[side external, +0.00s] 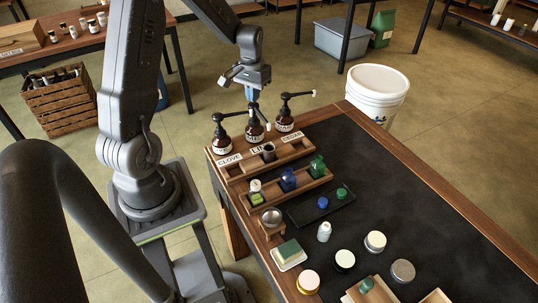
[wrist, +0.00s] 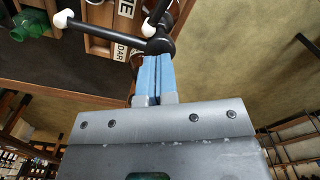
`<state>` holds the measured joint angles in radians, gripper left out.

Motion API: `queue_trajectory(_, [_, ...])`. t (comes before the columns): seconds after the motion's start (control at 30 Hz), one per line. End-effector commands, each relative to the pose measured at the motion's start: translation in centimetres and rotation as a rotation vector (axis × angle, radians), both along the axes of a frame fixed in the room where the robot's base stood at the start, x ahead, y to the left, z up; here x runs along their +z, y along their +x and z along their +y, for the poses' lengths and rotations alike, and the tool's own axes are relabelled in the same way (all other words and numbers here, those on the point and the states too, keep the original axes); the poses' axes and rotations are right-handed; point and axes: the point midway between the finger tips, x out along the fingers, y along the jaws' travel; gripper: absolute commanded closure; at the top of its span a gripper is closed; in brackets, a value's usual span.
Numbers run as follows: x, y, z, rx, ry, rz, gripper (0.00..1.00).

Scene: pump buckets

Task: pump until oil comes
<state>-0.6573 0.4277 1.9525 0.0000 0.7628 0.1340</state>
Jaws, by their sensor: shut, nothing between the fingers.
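Three brown pump bottles with black pump heads stand in a row at the table's far left corner: the left one (side external: 222,146) behind a CLOVE label, the middle one (side external: 255,131) behind a partly hidden label starting LIN, and the right one (side external: 285,122) behind a label that seems to read CEDAR. My gripper (side external: 252,100) points down with its blue fingers shut and empty, right over the middle pump head. In the wrist view, the fingertips (wrist: 158,58) meet a black pump head (wrist: 160,46) with a white-tipped spout; whether they press it is unclear. A small dark cup (side external: 268,153) stands before the middle bottle.
A wooden rack (side external: 315,185) holds a green-labelled jar, a blue bottle and a green bottle. A black tray (side external: 325,208), several jars and a sponge on a dish (side external: 289,252) stand nearer. A white bucket (side external: 376,95) is beyond the table edge. The right of the black mat is clear.

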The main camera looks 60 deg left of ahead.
Motion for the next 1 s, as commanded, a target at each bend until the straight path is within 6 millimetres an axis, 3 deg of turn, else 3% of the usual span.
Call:
queue_trajectory(0.4, [4.3, 0.1, 0.0, 0.000, 0.003, -0.003, 1.00])
queue_trajectory(0.8, [5.0, 0.0, -0.1, -0.001, 0.001, -0.003, 1.00])
queue_trajectory(0.9, [5.8, 0.1, -1.0, -0.017, 0.011, -0.015, 1.00])
queue_trajectory(1.0, [7.9, 0.0, -3.5, -0.060, 0.034, -0.049, 1.00])
